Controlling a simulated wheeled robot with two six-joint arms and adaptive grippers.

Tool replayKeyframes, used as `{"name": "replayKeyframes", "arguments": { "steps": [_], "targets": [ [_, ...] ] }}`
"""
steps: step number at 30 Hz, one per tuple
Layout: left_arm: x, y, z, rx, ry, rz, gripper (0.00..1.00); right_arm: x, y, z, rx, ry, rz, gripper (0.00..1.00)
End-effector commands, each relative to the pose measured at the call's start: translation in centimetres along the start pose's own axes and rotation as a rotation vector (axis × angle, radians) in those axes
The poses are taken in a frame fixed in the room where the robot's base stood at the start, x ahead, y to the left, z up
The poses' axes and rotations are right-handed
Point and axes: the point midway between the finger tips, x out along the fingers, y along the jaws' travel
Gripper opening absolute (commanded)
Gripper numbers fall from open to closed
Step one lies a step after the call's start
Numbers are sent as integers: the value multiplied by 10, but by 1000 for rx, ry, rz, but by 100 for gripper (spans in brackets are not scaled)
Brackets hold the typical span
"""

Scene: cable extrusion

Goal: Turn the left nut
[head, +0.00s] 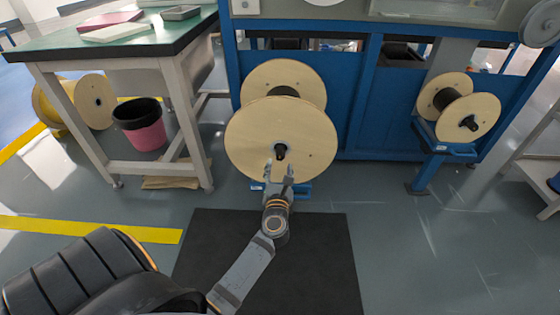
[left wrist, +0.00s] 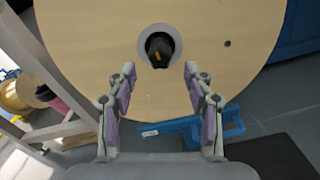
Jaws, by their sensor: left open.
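The left nut (head: 281,151) is a dark piece at the centre of the large wooden spool (head: 245,135) in the head view. In the left wrist view the dark nut (left wrist: 159,50) sits inside a pale ring at the hub of the spool (left wrist: 90,30). My left gripper (head: 279,164) is open in front of the spool, just below the nut. In the left wrist view its two fingers (left wrist: 158,75) stand apart below and to either side of the nut, with nothing between them. My right gripper is not in view.
A blue machine frame (head: 350,110) stands behind the spool. A smaller spool (head: 484,112) is at the right. A green-topped table (head: 60,42) and a pink bin (head: 148,137) are at the left. A dark mat (head: 325,260) lies on the floor in front.

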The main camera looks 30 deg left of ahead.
Motion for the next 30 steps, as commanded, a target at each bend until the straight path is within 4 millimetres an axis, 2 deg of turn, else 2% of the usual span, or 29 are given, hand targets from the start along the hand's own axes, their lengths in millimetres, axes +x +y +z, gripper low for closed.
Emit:
{"name": "replayKeyframes", "arguments": {
  "steps": [3,8,19,30],
  "targets": [
    [25,-1,-1,2,-4,0,52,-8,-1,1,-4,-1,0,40],
    [46,-1,-2,2,-1,-1,52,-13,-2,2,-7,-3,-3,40],
    [52,0,-1,1,1,-1,51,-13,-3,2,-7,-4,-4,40],
    [52,-1,-1,1,0,-2,1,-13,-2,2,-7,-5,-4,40]
  ]
}}
